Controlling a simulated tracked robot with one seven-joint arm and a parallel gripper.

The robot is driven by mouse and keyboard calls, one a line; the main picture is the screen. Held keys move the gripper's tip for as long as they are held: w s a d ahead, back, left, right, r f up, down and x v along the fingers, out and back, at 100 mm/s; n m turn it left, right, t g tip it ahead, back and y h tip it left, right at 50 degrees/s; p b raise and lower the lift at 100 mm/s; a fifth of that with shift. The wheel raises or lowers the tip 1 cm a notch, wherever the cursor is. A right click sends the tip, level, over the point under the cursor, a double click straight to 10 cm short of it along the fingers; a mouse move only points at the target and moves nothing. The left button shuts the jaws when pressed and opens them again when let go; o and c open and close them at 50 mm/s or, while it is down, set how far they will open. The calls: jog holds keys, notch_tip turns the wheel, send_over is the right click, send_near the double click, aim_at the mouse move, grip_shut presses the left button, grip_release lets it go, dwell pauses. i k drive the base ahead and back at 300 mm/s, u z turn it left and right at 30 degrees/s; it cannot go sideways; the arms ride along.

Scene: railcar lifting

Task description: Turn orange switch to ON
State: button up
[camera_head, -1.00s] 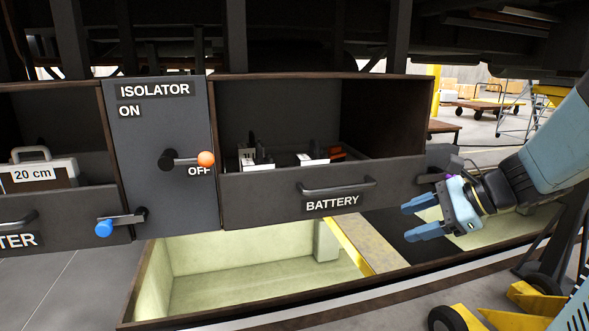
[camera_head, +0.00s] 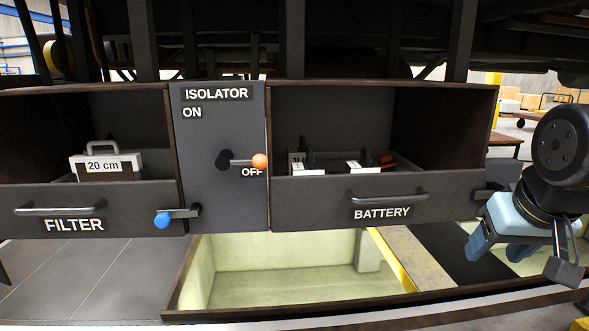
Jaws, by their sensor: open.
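The orange switch is a short lever with an orange ball knob (camera_head: 260,161) on the grey isolator panel (camera_head: 215,130). Its dark pivot is at the left, and the lever points right, with the knob just above the OFF label (camera_head: 252,172). The ON label (camera_head: 192,112) is up and left of the pivot. My gripper (camera_head: 512,262) is at the far right, in front of the battery drawer's right end, well away from the switch. Its light blue jaws point down, open and empty.
A blue-knobbed lever (camera_head: 162,220) sits at the panel's lower edge. The battery drawer (camera_head: 330,205), with its bar handle (camera_head: 389,196), lies between panel and gripper. The filter drawer (camera_head: 110,212) holds a "20 cm" case (camera_head: 100,168). A lit pit (camera_head: 290,262) opens below.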

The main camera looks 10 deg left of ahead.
aim_at(244, 162)
jog(key=u, duration=1.15)
jog(key=k, duration=0.95)
jog(key=u, duration=0.5)
jog(key=i, duration=0.95)
jog(key=u, duration=0.05)
